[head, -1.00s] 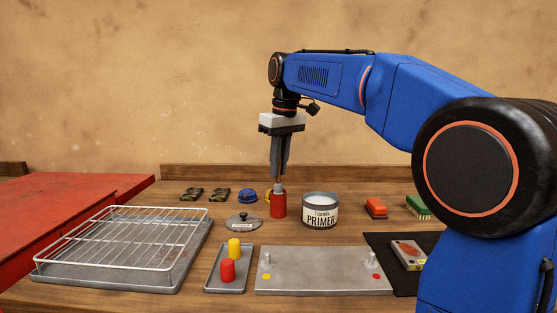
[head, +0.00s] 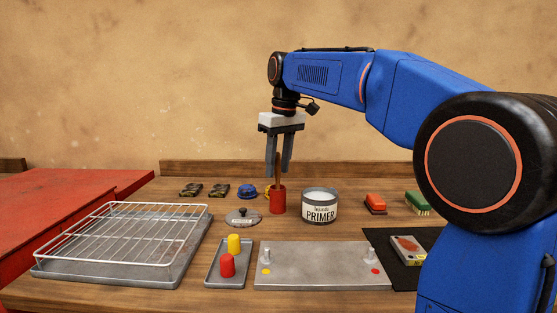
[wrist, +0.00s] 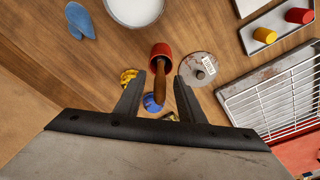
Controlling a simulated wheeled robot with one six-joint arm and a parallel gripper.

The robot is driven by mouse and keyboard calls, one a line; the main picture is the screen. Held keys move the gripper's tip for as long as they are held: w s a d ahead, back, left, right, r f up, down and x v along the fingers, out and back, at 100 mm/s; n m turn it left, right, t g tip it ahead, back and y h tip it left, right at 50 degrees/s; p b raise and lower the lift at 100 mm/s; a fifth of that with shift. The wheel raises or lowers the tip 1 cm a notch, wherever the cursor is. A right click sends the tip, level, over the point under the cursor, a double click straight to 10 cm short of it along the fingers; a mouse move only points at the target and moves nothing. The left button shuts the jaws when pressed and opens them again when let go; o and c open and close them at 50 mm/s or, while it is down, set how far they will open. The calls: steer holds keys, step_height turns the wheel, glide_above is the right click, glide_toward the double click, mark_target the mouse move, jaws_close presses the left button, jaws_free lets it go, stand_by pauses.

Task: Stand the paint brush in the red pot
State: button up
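The red pot (head: 278,204) stands upright on the wooden table, left of the primer tin. The paint brush (head: 278,170) stands in the pot with its brown handle pointing up; its bristle end is hidden inside. In the wrist view the brush handle (wrist: 160,82) rises out of the red pot (wrist: 160,52) toward the camera. My gripper (head: 279,175) is open above the pot, its fingers on either side of the handle and apart from it. The wrist view also shows the open fingers (wrist: 157,85) with a gap on both sides of the handle.
The primer tin (head: 320,207) is close at the pot's right. A round lid (head: 243,218) lies in front-left of the pot, and a blue object (head: 247,191) lies behind-left. A metal plate with pegs (head: 322,268), a small tray (head: 213,277) and a wire rack (head: 115,245) are nearer the front.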

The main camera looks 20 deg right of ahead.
step_height(320, 180, up, 17)
steer(key=s+d, duration=0.1)
steer(key=s, duration=0.1)
steer(key=shift+s, duration=0.2)
steer(key=shift+d+r, duration=0.1)
stand_by(0.9)
